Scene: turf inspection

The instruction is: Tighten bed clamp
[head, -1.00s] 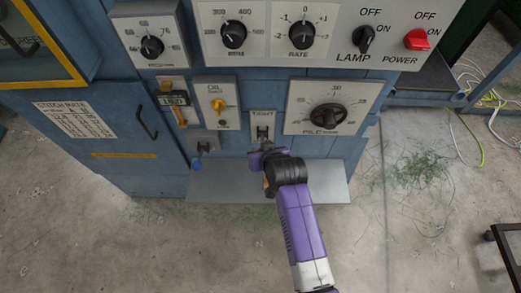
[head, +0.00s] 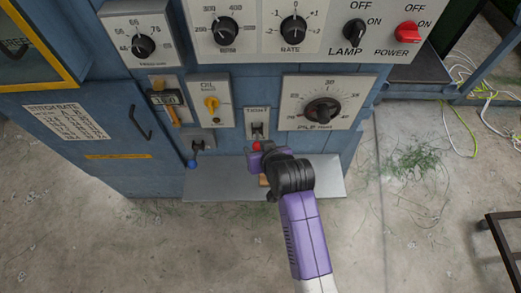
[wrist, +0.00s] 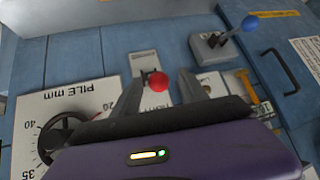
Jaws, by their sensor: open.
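The bed clamp looks to be the short lever on a small pale plate (head: 257,115) marked TIGHT. Its red ball knob (head: 256,146) hangs below the plate, partly covered by my gripper. My gripper (head: 262,163) is just in front of and below the knob in the head view. In the wrist view my gripper's two fingers (wrist: 160,92) are open, with the red knob (wrist: 158,81) showing between them. I cannot tell whether either finger touches it.
A blue-knobbed lever (head: 191,162) is to the left. The PILE dial (head: 322,110) is to the right. A grey ledge (head: 215,183) juts out below, under my gripper.

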